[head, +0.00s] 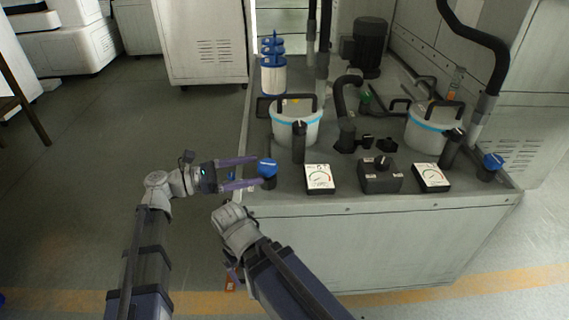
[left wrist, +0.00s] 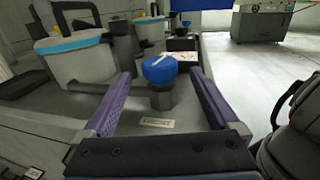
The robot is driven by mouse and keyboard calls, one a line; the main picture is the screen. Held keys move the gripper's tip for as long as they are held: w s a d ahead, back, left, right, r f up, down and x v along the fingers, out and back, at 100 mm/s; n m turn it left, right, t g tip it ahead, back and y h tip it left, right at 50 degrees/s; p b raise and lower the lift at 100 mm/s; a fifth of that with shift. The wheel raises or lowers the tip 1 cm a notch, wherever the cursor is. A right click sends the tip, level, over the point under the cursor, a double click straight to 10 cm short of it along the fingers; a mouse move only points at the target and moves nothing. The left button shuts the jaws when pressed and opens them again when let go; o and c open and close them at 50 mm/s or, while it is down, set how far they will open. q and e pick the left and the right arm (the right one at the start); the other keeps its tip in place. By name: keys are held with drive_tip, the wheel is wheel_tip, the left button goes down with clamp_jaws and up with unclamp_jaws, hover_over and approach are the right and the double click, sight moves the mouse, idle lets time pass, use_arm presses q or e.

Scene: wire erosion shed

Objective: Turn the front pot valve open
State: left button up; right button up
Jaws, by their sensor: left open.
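A blue valve knob (head: 267,166) on a dark stem stands at the near left corner of the grey cabinet top. It also shows in the left wrist view (left wrist: 159,69), with a white line running roughly crosswise on its top. A small plate (left wrist: 158,124) in front of it bears lettering that is hard to read. My left gripper (head: 258,171) is open, its purple fingers on either side of the knob at fingertip level; I cannot tell whether either touches. A second blue valve knob (head: 493,160) stands at the right corner. My right gripper is mostly hidden beside its arm, below the left corner.
Two white pots with blue bands, the left pot (head: 297,128) and the right pot (head: 425,135), stand behind the knobs. Two dial gauges (head: 319,179) (head: 432,178) and a dark switch box (head: 380,177) line the front edge. Open floor (head: 90,130) lies to the left.

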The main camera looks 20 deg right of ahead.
use_arm(q)
drive_tip(key=shift+s+d, duration=0.2)
drive_tip(key=shift+d, duration=3.7)
drive_tip(key=shift+c, duration=0.2)
drive_tip(key=c, duration=1.3)
drive_tip(key=shift+s+a+n+t, duration=0.1)
drive_tip(key=shift+n+t, duration=0.6)
drive_tip(key=shift+t, duration=0.4)
drive_tip(key=shift+w+n+t, duration=0.25)
drive_tip(key=shift+n+t, duration=0.15)
drive_tip(key=shift+t, duration=0.25)
drive_tip(key=shift+w+n+t, duration=0.2)
drive_tip(key=shift+n+t, duration=0.2)
drive_tip(key=shift+t, duration=0.25)
drive_tip(key=o, duration=1.3)
drive_tip(key=shift+o, duration=0.2)
